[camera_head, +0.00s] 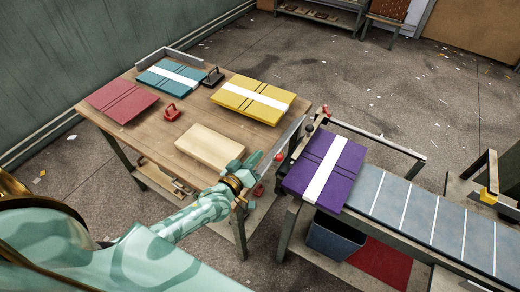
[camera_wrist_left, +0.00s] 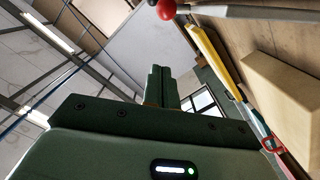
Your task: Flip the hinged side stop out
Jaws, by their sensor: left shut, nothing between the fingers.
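A thin grey bar (camera_head: 289,137) that looks like the hinged side stop runs along the right edge of the wooden table, beside the feeder. A red ball knob (camera_head: 279,157) shows beside it. In the left wrist view a grey bar (camera_wrist_left: 250,12) and a red ball knob (camera_wrist_left: 166,10) show at the top. My left gripper (camera_head: 257,159) is shut and empty, just left of the red knob. Its closed fingers also show in the left wrist view (camera_wrist_left: 160,80). I cannot tell whether it touches the bar. The hinge is not clear. My right gripper is not in view.
A purple board stack (camera_head: 310,180) with a white band lies on the feeder's near end, right of the gripper. The wooden table (camera_head: 180,145) holds a pale block (camera_head: 209,147) and yellow (camera_head: 235,95), teal (camera_head: 160,73) and red (camera_head: 120,98) stacks. A blue bin (camera_head: 333,238) stands below.

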